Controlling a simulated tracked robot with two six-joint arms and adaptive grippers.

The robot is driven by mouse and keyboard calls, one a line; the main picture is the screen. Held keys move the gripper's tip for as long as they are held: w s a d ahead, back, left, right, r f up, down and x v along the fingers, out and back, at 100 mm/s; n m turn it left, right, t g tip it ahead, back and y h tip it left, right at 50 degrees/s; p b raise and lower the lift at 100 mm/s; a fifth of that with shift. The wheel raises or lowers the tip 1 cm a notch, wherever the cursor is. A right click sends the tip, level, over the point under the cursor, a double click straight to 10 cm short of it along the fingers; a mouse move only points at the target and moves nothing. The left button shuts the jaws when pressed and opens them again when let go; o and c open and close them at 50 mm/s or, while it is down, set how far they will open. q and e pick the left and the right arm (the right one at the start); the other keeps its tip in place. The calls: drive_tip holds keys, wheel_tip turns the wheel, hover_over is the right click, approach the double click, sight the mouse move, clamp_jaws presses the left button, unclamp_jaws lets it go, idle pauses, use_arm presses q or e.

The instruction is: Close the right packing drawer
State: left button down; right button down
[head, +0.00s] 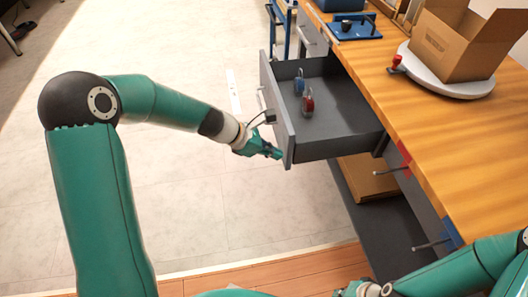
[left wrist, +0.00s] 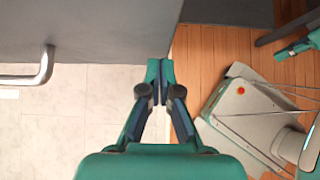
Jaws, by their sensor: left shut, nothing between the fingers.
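A grey drawer (head: 289,139) is pulled well out from the wooden workbench (head: 445,130). A blue padlock-like item (head: 299,82) and a red one (head: 307,104) lie inside it. My left gripper (head: 279,154) is shut and empty, at the outer face of the drawer front near its lower, nearer corner. In the left wrist view, the closed fingertips (left wrist: 160,68) meet the edge of the grey front panel (left wrist: 100,30); whether they touch it is unclear. The drawer's metal handle (left wrist: 45,66) is to their left. My right gripper (head: 358,289) is partly visible at the bottom edge; its fingers are unclear.
Below the bench are a dark shelf (head: 375,225) and a cardboard piece (head: 365,180). Closed fronts with red (head: 404,153) and blue (head: 450,232) marks are nearer. A cardboard box (head: 460,45) stands on a round white turntable (head: 455,86). The floor left of the drawer is clear.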

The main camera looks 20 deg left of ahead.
use_arm(q)
drive_tip(key=shift+w+d, duration=0.3)
